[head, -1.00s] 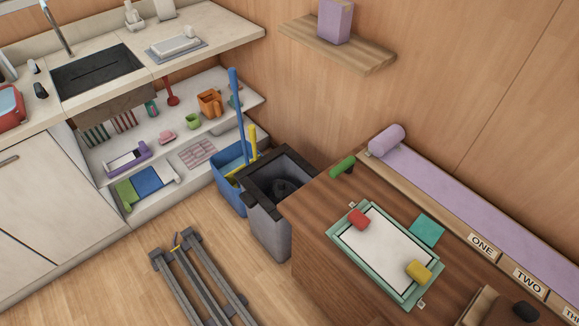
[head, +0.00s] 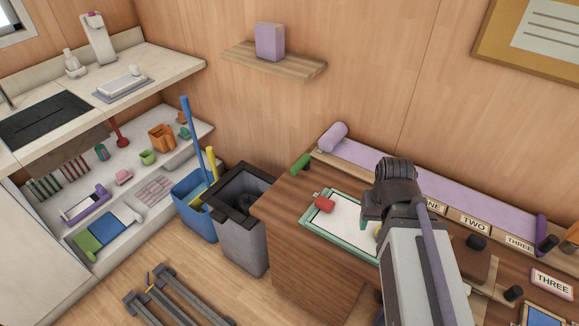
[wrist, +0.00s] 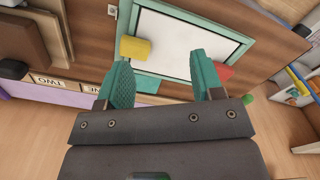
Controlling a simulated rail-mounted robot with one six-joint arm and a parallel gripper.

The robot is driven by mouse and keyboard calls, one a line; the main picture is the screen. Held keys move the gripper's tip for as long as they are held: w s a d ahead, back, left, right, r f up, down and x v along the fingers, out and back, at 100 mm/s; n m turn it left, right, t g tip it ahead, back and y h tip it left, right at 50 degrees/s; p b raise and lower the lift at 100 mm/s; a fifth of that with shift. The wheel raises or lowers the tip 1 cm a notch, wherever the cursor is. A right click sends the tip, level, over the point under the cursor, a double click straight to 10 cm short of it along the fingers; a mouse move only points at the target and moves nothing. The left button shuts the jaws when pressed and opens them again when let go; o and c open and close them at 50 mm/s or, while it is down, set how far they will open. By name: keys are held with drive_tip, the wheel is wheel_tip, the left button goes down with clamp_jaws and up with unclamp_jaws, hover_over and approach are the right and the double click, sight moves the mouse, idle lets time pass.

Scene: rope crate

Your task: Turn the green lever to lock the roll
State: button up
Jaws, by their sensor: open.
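The green lever (head: 300,164) is a short rounded handle at the table's back left corner in the head view. It sits just left of the lilac roll (head: 334,137), from which a lilac strip runs right along the table's back. A small green piece (wrist: 249,98), probably the lever, shows right of my gripper (wrist: 162,70) in the wrist view. My gripper's two teal fingers are apart with nothing between them. They are over the table by the green-framed board, away from the lever.
The green-framed white board (head: 348,212) carries a red block (head: 324,203); a yellow block (wrist: 135,48) shows in the wrist view. A grey bin (head: 238,235) stands left of the table. A wooden shelf (head: 290,66) hangs above. Label blocks line the strip's front edge.

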drive_tip(key=shift+c, duration=0.2)
drive_tip(key=w+a, duration=0.4)
drive_tip(key=w, duration=0.2)
drive_tip(key=w+a+f+b, duration=0.1)
drive_tip(key=w+a, duration=0.4)
drive_tip(key=w, duration=0.2)
drive_tip(key=w+a, duration=0.5)
drive_tip(key=w, duration=0.1)
drive_tip(key=shift+w+a+f+b, duration=0.2)
drive_tip(key=shift+w+f+b, duration=0.1)
drive_tip(key=shift+w, duration=0.05)
drive_tip(key=shift+c, duration=0.3)
drive_tip(key=m, duration=0.6)
hover_over(296, 165)
wheel_tip(296, 165, down, 11)
drive_tip(key=b, duration=1.1)
drive_tip(key=shift+d+f, duration=0.1)
drive_tip(key=shift+s, duration=0.1)
clamp_jaws()
